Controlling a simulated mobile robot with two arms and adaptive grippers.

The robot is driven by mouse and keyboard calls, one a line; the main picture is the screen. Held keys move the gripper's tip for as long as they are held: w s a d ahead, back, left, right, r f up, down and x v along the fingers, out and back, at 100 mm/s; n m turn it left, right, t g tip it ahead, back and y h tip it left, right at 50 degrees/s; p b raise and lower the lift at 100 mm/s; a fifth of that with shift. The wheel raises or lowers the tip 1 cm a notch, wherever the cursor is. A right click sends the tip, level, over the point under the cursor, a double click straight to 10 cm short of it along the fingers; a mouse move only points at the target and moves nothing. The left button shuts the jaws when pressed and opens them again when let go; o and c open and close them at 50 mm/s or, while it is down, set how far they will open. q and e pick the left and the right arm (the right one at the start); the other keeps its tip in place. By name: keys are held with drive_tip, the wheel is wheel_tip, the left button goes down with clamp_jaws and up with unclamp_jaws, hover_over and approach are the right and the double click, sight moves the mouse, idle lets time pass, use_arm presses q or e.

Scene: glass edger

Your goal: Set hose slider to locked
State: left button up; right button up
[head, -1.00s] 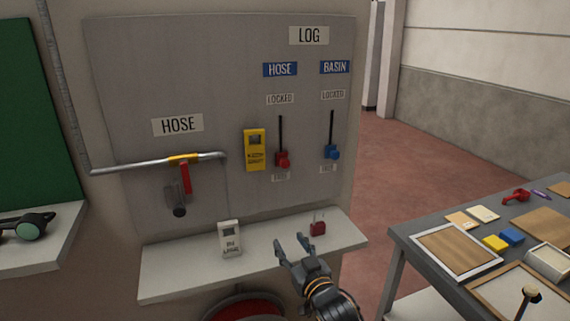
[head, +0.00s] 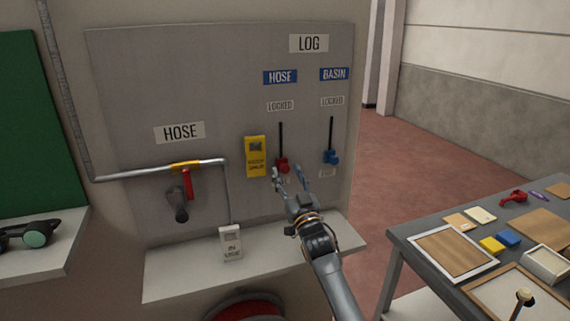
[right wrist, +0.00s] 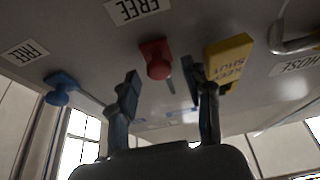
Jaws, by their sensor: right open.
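The hose slider is a red knob (head: 283,166) at the bottom of a dark vertical slot on the grey panel (head: 220,110), under the blue HOSE label (head: 280,77) and the LOCKED label (head: 280,105). My right gripper (head: 290,178) is open and empty, just below and in front of the red knob. In the right wrist view the red knob (right wrist: 156,60) shows just beyond and between the open fingers (right wrist: 162,92), apart from them. The lower label by the knob is mostly hidden by my gripper in the head view; it reads FREE in the right wrist view (right wrist: 138,8). My left gripper is not in view.
The blue basin slider knob (head: 331,157) is close on the right, and a yellow tag (head: 255,157) is close on the left. A cluttered table (head: 415,256) stands at right.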

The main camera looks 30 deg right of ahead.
drive_tip(key=shift+x, duration=1.35)
drive_tip(key=shift+c, duration=0.4)
clamp_jaws()
drive_tip(key=shift+r+p, duration=0.1)
drive_tip(key=shift+p, duration=0.2)
